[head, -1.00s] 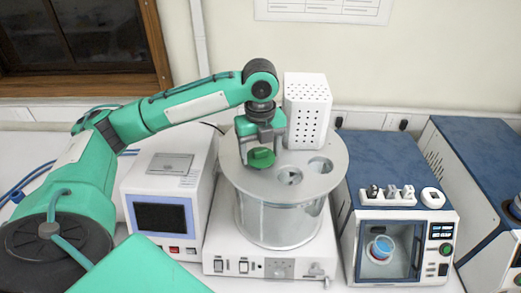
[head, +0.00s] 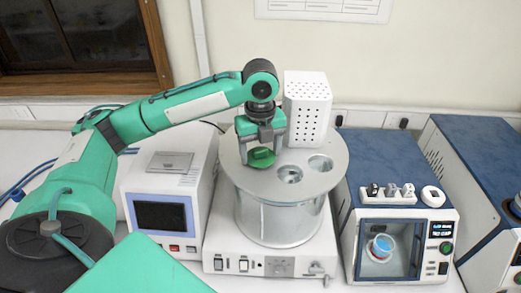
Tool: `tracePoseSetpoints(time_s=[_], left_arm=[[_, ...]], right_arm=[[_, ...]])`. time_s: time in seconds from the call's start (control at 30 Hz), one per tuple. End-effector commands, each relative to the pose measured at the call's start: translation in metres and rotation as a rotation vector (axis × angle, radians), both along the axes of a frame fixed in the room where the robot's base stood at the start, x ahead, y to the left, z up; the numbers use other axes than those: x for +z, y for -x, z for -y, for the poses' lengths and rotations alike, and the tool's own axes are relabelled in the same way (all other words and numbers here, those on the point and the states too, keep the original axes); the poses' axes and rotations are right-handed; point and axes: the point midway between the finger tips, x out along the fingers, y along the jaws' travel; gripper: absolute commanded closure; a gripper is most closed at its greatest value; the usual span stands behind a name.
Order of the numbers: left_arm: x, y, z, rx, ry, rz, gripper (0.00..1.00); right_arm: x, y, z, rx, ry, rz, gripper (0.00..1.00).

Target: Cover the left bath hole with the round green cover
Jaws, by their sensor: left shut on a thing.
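The round green cover (head: 262,158) is at the left part of the top plate of the round metal bath (head: 280,215). My left gripper (head: 262,148) points down from above and is shut on the cover. I cannot tell whether the cover rests on the plate or hangs just above it. Two open round holes show to its right: a front one (head: 289,174) and a right one (head: 320,163). Any hole under the cover is hidden by it and the gripper. My right gripper is not in view.
A white perforated box (head: 307,110) stands at the back of the bath, close to my left gripper. A white device with a screen (head: 160,216) stands on the left. A blue-topped device (head: 385,165) holding small parts on top stands on the right.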

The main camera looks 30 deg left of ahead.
Motion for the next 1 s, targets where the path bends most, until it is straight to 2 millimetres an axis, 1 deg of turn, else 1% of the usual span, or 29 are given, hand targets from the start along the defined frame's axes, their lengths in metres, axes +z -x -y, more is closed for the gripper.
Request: tracePoseSetpoints(time_s=[0.43, 1.0], left_arm=[[0.014, 0.0, 0.0, 0.0, 0.0, 0.001, 0.54], [0.014, 0.0, 0.0, 0.0, 0.001, 0.001, 0.54]], right_arm=[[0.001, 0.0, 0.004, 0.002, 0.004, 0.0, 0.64], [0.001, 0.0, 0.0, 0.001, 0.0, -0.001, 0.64]])
